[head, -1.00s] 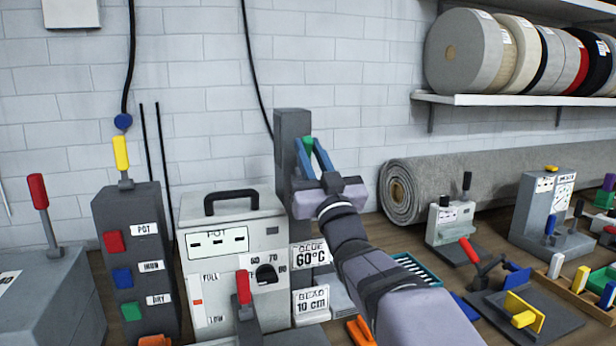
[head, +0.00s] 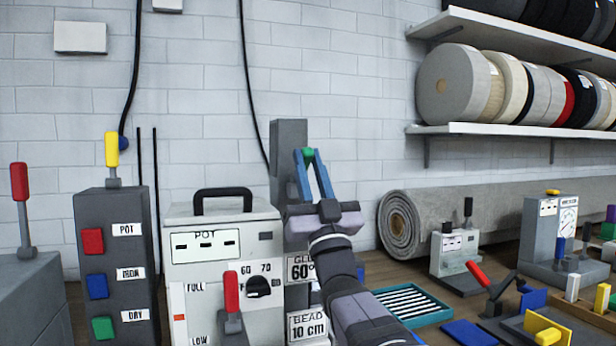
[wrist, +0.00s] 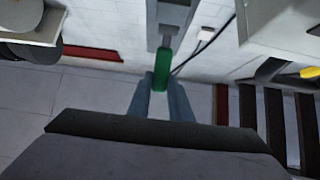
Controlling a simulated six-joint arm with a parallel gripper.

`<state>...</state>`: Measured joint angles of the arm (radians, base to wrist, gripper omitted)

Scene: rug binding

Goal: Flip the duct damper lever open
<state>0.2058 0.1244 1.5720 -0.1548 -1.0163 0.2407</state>
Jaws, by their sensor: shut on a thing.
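The lever with a green handle (head: 308,155) is on the tall grey duct column (head: 289,135) behind the white POT machine. My gripper (head: 309,160) is shut on the green handle, with one blue finger on each side. In the wrist view, the green handle (wrist: 161,64) stands between the fingertips (wrist: 160,82), and a grey stem (wrist: 166,30) joins it to the grey housing beyond. The gripper hides part of the column and the lever's base in the head view.
The POT machine (head: 222,260) with a black carry handle stands left of my arm. A grey button box (head: 113,260) with a yellow-handled lever (head: 112,150) stands further left. A rolled rug (head: 400,225) lies behind to the right, below shelves of binding rolls (head: 450,85).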

